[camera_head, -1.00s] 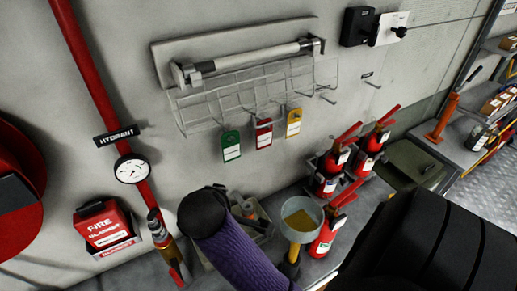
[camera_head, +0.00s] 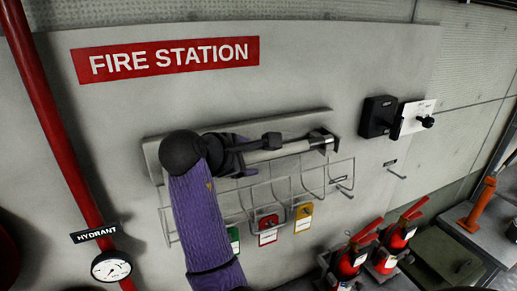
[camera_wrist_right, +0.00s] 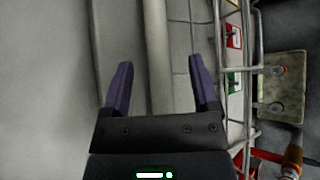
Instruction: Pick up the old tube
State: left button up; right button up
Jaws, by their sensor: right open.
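The old tube (camera_head: 292,148) is a long pale tube in a wall holder above a wire rack in the head view. My right arm hides its left part. In the right wrist view the tube (camera_wrist_right: 157,55) runs upright in the picture, between my right gripper's fingers. My right gripper (camera_head: 263,155) is open, with one dark finger showing above the tube and one below it in the head view. In the wrist view, the right gripper (camera_wrist_right: 160,64) has purple fingers apart on either side of the tube. I cannot tell how deep the tube sits between them. My left gripper is not in view.
The wire rack (camera_head: 285,190) with coloured tags hangs just below the tube. A black switch box (camera_head: 379,117) is on the wall to the right. Red extinguishers (camera_head: 350,260) stand below right. A red hydrant pipe (camera_head: 55,125) runs at left.

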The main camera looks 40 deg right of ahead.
aim_at(256, 155)
jog(key=x, duration=0.4)
jog(key=shift+s+d+r, duration=0.15)
jog(key=shift+s, duration=0.1)
jog(key=shift+w+a, duration=0.2)
jog(key=shift+a, duration=0.05)
jog(key=shift+a+r, duration=0.1)
jog(key=shift+a, duration=0.05)
jog(key=shift+c, duration=0.7)
jog(key=shift+s+d, duration=0.15)
jog(key=shift+d, duration=0.15)
jog(key=c, duration=0.7)
grip_shut()
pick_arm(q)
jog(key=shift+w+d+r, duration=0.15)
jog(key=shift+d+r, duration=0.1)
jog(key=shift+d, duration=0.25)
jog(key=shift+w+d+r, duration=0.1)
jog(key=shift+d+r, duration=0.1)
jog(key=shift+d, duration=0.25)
pick_arm(e)
jog(key=shift+a, duration=0.1)
jog(key=shift+r, duration=0.1)
